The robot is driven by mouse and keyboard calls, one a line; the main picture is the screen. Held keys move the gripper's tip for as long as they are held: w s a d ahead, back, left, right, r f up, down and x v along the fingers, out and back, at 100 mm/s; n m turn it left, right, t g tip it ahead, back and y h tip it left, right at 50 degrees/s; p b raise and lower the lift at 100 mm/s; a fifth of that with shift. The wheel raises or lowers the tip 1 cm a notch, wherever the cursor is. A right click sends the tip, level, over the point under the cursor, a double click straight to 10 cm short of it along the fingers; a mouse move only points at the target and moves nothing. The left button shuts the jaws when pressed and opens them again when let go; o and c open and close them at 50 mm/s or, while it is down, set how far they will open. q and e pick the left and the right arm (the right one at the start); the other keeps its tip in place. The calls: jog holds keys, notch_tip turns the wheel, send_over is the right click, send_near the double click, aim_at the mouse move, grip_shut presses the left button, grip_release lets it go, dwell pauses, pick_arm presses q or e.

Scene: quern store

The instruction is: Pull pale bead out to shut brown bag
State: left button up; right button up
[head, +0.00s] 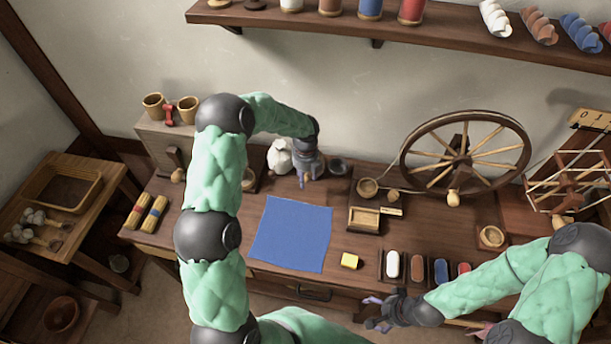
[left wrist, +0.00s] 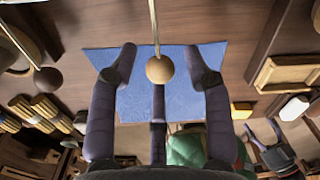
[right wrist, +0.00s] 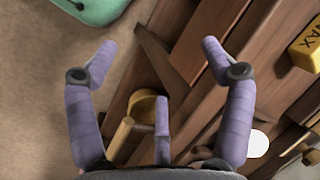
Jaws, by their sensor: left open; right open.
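A pale bead (left wrist: 160,69) hangs on a straight pale cord in the left wrist view. It appears between the spread fingers of my left gripper (left wrist: 163,66), with gaps on both sides. A darker brown bead (left wrist: 48,80) on another cord is left of it. In the head view my left gripper (head: 305,180) is open at the back of the bench, beside a white bag (head: 280,157). I cannot make out the brown bag in any view. My right gripper (head: 374,314) is open and empty near the bench's front edge; it also shows in the right wrist view (right wrist: 160,60).
A blue cloth (head: 291,235) lies flat mid-bench. A yellow block (head: 350,261) and a tray of coloured pieces (head: 405,280) are to its right. A spinning wheel (head: 465,150) stands at the back right. A shelf (head: 460,50) of spools runs along the wall above.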

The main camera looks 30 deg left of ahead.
aim_at(306, 176)
pick_arm(q)
jog(key=shift+r, duration=0.1)
notch_tip(306, 176, up, 12)
dwell(0.5)
dwell(0.4)
